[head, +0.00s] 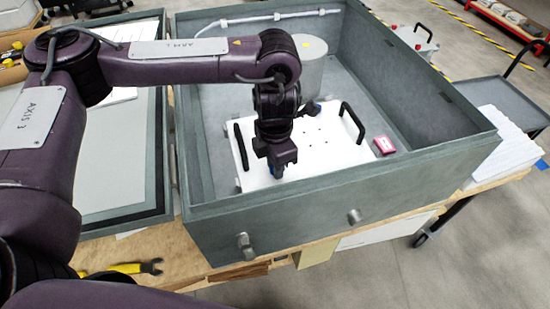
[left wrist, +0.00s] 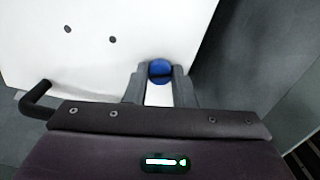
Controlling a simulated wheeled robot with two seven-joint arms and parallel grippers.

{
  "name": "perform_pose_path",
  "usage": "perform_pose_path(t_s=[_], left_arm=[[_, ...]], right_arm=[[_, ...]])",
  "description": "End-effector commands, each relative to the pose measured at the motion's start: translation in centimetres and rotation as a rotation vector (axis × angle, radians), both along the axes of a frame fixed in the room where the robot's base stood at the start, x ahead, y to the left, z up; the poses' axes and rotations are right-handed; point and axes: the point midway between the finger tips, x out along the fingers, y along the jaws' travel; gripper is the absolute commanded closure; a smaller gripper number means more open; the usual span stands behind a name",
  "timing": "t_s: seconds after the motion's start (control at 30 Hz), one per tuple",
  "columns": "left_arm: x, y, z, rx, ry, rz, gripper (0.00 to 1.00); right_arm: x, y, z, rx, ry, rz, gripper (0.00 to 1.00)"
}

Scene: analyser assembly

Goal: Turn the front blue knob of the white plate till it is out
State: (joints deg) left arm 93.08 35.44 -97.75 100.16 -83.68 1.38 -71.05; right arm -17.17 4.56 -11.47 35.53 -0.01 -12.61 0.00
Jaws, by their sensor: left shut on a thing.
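The white plate (head: 320,150) lies inside the grey open box, with a black handle on each side. My left gripper (head: 276,170) points down at the plate's front left part. Its fingers (left wrist: 160,82) are shut on the front blue knob, one finger on each side. The round blue top of the knob (left wrist: 160,70) shows between the fingertips in the left wrist view. In the head view the gripper mostly hides the knob, and I cannot tell how far it stands out of the plate. My right gripper is not in view.
The grey box (head: 340,195) has high walls close around the plate. A grey cylinder (head: 311,70) stands behind the plate, and a small pink block (head: 384,146) lies to its right. A yellow and black tool (head: 125,269) lies on the wooden bench in front.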

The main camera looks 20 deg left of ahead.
Motion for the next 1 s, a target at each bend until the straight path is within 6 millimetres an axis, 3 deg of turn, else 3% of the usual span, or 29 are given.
perform_pose_path(t_s=[1.0], left_arm=[[-0.2, -0.1, 0.1, 0.003, 0.005, 0.965, 1.0]], right_arm=[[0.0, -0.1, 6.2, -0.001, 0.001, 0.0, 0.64]])
